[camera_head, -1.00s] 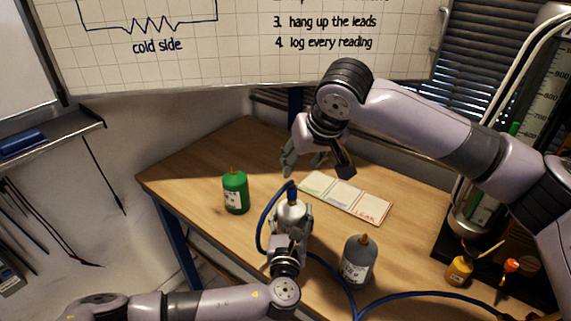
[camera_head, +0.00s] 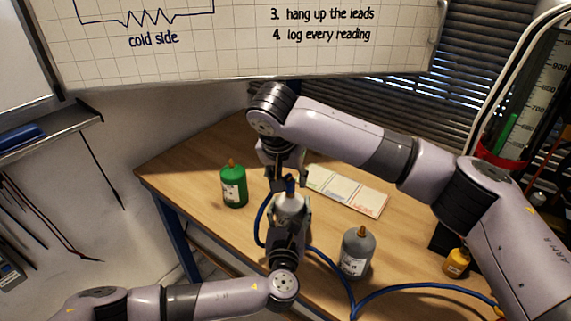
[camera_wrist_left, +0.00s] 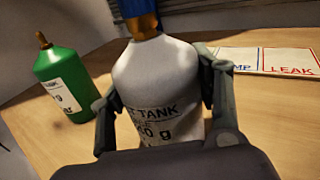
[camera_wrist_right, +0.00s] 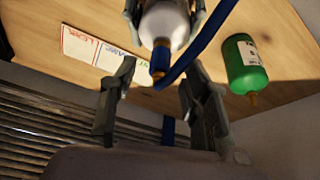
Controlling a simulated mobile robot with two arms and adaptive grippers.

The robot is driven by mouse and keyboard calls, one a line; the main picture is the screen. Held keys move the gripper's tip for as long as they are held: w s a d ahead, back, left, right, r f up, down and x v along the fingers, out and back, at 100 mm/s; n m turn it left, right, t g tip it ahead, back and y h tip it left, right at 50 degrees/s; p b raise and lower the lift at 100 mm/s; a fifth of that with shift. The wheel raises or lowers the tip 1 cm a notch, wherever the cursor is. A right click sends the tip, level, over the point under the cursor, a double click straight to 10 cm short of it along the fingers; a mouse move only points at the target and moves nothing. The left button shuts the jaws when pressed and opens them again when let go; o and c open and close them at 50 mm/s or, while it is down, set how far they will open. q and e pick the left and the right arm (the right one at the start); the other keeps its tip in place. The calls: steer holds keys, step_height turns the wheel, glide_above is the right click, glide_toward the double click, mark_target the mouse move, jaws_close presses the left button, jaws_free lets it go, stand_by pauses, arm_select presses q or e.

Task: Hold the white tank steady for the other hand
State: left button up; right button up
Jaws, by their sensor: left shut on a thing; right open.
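The white tank (camera_head: 290,206) stands on the wooden table, with a brass neck and a blue fitting (camera_wrist_left: 144,22) on top. It fills the middle of the left wrist view (camera_wrist_left: 158,90). My left gripper (camera_head: 289,216) is shut on the tank's sides, one finger on each side. My right gripper (camera_wrist_right: 147,95) is open and empty, above the tank. In the right wrist view the blue fitting (camera_wrist_right: 160,62) and the tank (camera_wrist_right: 165,22) lie just beyond its fingertips. A blue hose (camera_wrist_right: 200,45) runs from the fitting. The right fingers are partly hidden in the head view.
A green tank (camera_head: 234,187) stands left of the white tank. A grey tank (camera_head: 357,253) stands to the right, near the hose. A marked card (camera_head: 347,192) lies behind.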

mark_target(289, 181)
steer(key=shift+x, duration=1.8)
steer(key=shift+c, duration=0.4)
jaws_close()
